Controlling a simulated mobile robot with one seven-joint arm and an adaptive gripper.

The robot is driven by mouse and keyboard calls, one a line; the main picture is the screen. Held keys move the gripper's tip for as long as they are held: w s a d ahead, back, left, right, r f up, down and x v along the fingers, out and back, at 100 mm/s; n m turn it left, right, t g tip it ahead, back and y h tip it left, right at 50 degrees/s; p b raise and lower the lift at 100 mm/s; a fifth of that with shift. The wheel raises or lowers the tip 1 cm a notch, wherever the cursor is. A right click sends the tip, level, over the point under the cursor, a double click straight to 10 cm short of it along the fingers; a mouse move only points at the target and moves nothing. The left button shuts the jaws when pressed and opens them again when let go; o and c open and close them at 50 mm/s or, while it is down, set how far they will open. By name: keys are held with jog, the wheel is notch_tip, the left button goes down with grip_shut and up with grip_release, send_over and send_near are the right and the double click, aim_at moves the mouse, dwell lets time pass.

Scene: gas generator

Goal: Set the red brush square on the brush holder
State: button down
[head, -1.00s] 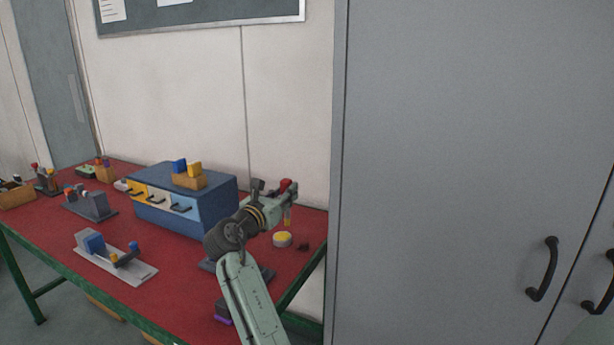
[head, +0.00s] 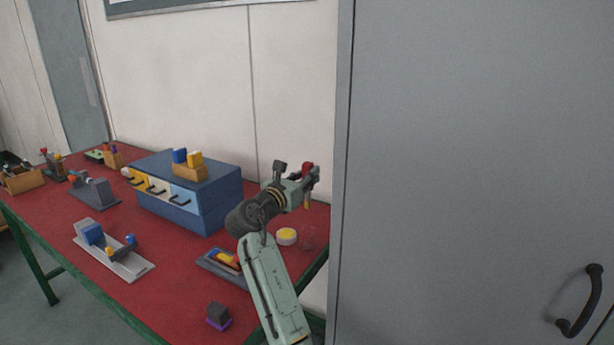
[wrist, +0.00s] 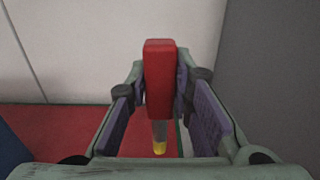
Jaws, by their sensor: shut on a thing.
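My gripper (head: 307,180) is shut on the red brush (head: 307,168). In the wrist view the brush (wrist: 160,75) stands between the finger pads of my gripper (wrist: 164,105), its red block uppermost and a clear part with a yellow tip (wrist: 159,146) below. My gripper holds it in the air above the right end of the red table, near the cabinet. I cannot tell for sure which thing is the brush holder. A dark grey base (head: 222,264) with red and yellow pieces lies on the table left of my arm, partly hidden by it.
A blue drawer box (head: 190,190) carries a wooden block with blue and yellow pieces. A round white and yellow piece (head: 287,236) lies below my gripper. A dark block on purple (head: 218,315) is near the front edge. A tall grey cabinet (head: 450,150) bounds the right.

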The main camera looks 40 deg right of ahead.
aim_at(306, 197)
jog(key=shift+f+b, duration=1.2)
jog(key=shift+f, duration=1.7)
jog(key=shift+p, duration=0.85)
jog(key=shift+f, duration=0.25)
notch_tip(306, 197, down, 7)
jog(key=b, duration=0.2)
jog(key=shift+r+b, duration=0.15)
jog(key=shift+b, duration=0.25)
dwell(0.5)
jog(key=c, duration=1.3)
grip_release()
jog(key=shift+c, duration=0.2)
